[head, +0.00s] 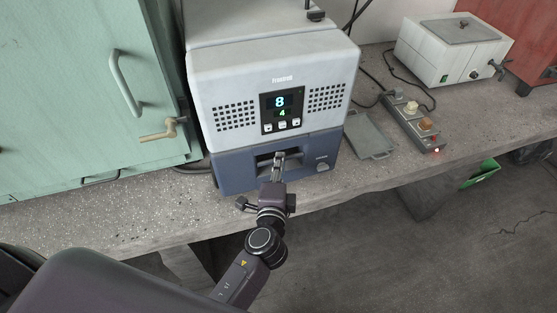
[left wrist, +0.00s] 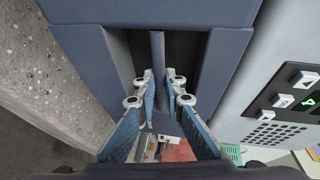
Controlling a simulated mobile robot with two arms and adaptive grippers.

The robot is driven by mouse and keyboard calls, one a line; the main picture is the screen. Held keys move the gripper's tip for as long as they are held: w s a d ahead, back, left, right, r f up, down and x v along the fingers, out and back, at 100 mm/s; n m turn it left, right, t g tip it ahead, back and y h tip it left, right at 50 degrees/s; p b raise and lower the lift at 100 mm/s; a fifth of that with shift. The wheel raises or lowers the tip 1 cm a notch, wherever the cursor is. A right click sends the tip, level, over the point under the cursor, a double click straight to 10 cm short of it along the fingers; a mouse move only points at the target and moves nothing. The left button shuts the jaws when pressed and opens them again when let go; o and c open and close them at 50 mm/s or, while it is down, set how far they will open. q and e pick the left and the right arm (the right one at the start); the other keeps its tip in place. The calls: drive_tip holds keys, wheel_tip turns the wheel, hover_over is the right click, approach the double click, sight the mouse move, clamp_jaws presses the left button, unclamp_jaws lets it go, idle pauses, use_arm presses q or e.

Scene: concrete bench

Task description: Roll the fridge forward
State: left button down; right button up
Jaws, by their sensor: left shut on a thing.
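The fridge (head: 225,85) is a box on the bench with a pale grey upper body and a dark blue lower part (head: 235,176). Its front has vents and a display (head: 282,110) reading 8 and 4. A recess in the blue part holds a handle bar (left wrist: 157,50), which runs between my fingers in the left wrist view. My left gripper (head: 279,158) reaches into this recess, shut on the handle bar; it also shows in the left wrist view (left wrist: 160,84). My right gripper is not in view.
A mint-green cabinet (head: 85,85) with a brass-coloured lever stands close on the left. Right of the fridge are a grey tray (head: 370,137), a power strip (head: 414,124) and a white bath-like box (head: 450,48). The concrete bench (head: 95,212) has a narrow bare strip in front.

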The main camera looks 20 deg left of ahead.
use_arm(q)
drive_tip(key=shift+s+d+f, duration=0.2)
drive_tip(key=shift+d+f, duration=0.05)
drive_tip(key=shift+f, duration=0.1)
drive_tip(key=c, duration=2.1)
unclamp_jaws()
drive_tip(key=shift+s, duration=0.1)
drive_tip(key=shift+o, duration=0.4)
drive_tip(key=shift+r, duration=0.25)
drive_tip(key=v, duration=1.2)
